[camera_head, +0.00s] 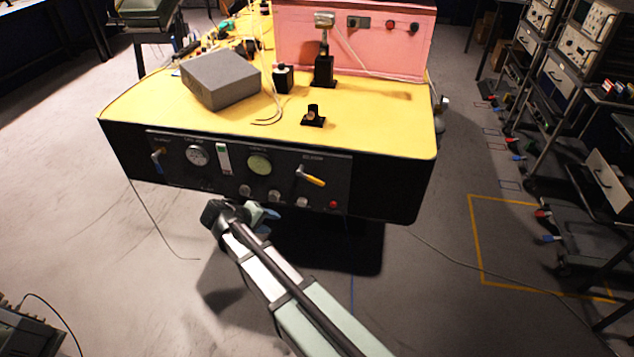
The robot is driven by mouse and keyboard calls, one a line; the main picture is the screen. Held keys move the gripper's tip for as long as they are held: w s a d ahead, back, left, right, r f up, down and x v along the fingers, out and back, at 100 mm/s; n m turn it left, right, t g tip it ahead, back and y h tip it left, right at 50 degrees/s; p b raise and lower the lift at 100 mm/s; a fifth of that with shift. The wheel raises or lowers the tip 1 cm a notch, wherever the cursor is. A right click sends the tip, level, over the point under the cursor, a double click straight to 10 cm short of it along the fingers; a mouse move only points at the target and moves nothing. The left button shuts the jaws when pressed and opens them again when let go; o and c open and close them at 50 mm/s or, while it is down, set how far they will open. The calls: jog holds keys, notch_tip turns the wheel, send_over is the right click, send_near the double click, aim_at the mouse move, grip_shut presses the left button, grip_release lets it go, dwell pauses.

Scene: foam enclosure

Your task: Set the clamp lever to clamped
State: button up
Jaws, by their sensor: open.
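The front panel (222,181) of the yellow-topped bench carries gauges, knobs and levers. A lever with a yellow handle (313,180) sits at the panel's right side, its handle pointing right and slightly down. A label above it is too small to read, so I cannot tell its setting.
The bench top (370,128) holds a grey box (220,79), black fixtures and a pink foam enclosure (352,40). A round gauge (198,155) and a pale dial (259,164) are on the panel. Equipment racks stand at right. Floor in front is mostly clear, with thin cables.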

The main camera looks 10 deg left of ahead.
jog(key=w+r+m+t+h, duration=0.1)
jog(key=w+r+t+h, duration=0.1)
jog(key=w+r, duration=0.2)
jog(key=m+t+h, duration=0.1)
jog(key=m+h, duration=0.2)
send_near(316, 182)
jog(key=x, duration=1)
jog(key=shift+w+d+f, duration=0.1)
jog(key=shift+w, duration=0.05)
jog(key=shift+c, duration=0.3)
grip_shut()
